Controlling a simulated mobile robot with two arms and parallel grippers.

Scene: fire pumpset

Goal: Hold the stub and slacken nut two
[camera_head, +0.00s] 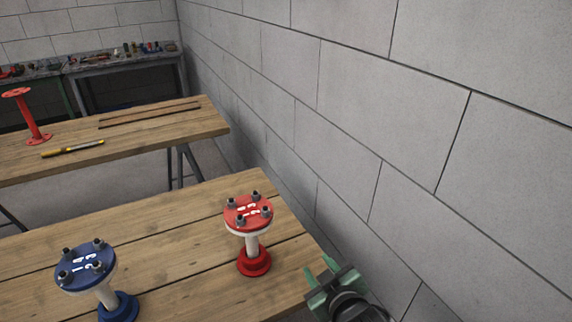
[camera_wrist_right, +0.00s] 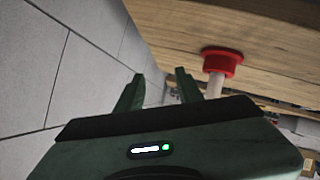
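A red-topped stub (camera_head: 250,238) stands upright on the near wooden table, with a white stem, a red base and several dark nuts on its numbered red flange (camera_head: 247,210). Its red base (camera_wrist_right: 221,62) and white stem show in the right wrist view. A similar blue stub (camera_head: 98,285) stands at the lower left. Which nut is number two is too small to tell. My right gripper (camera_head: 325,272) is open and empty, to the right of the red stub, by the table's right edge. Its two green fingers (camera_wrist_right: 160,85) are apart in the wrist view. My left gripper is not in view.
The near table (camera_head: 180,220) is mostly clear between the stubs. A grey block wall (camera_head: 345,90) runs close along the right. A farther table (camera_head: 190,120) holds a red flanged pipe (camera_head: 28,118), a yellow tool (camera_head: 73,148) and dark rods. A cluttered bench (camera_head: 125,58) stands behind.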

